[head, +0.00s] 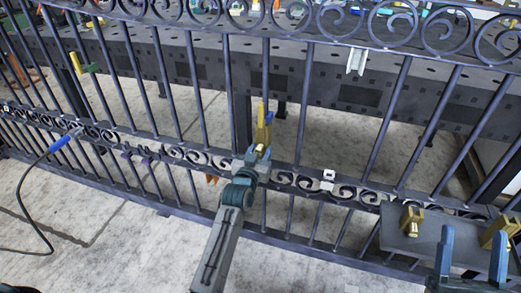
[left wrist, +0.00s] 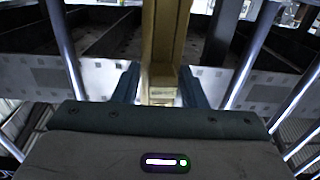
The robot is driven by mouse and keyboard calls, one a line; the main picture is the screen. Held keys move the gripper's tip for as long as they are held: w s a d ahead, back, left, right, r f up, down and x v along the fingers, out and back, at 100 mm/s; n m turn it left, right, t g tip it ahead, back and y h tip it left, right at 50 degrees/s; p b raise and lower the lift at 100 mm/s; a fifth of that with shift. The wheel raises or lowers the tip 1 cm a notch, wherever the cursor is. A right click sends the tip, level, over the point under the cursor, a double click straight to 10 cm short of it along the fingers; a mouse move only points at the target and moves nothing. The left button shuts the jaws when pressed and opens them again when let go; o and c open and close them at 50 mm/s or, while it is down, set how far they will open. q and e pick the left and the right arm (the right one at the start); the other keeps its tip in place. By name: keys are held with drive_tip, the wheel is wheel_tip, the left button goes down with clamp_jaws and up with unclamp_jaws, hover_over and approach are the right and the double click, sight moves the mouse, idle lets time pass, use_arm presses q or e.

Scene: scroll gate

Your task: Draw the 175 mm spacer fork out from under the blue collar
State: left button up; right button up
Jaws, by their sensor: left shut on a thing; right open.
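The gold spacer fork (head: 261,122) stands upright along a bar in the middle of the gate in the head view. A small blue collar (head: 268,117) shows beside it on that bar. My left gripper (head: 258,153) is shut on the fork's lower end, just above the scroll band. In the left wrist view the fork (left wrist: 163,45) runs up from between my two blue fingers (left wrist: 159,88); the collar cannot be made out there. Whether the fork touches the collar cannot be told. My right gripper (head: 472,262) is open at the lower right, with nothing seen between its fingers.
The dark gate's bars (head: 393,120) and scroll band (head: 185,155) surround my left gripper. A dark plate (head: 440,240) at the lower right carries gold pieces (head: 411,219), close to my right gripper. A blue-handled tool with a cable (head: 60,143) is at the left. A perforated table (head: 330,95) stands behind.

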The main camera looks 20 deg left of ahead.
use_arm(q)
drive_tip(key=shift+s+p, duration=0.8)
drive_tip(key=shift+s, duration=0.7)
drive_tip(key=shift+s+a+r+p, duration=0.1)
drive_tip(key=shift+s+p, duration=0.2)
drive_tip(key=shift+s, duration=0.3)
drive_tip(key=shift+s+p, duration=0.45)
drive_tip(key=shift+s, duration=0.85)
drive_tip(key=s, duration=0.7)
drive_tip(key=shift+s+a, duration=0.15)
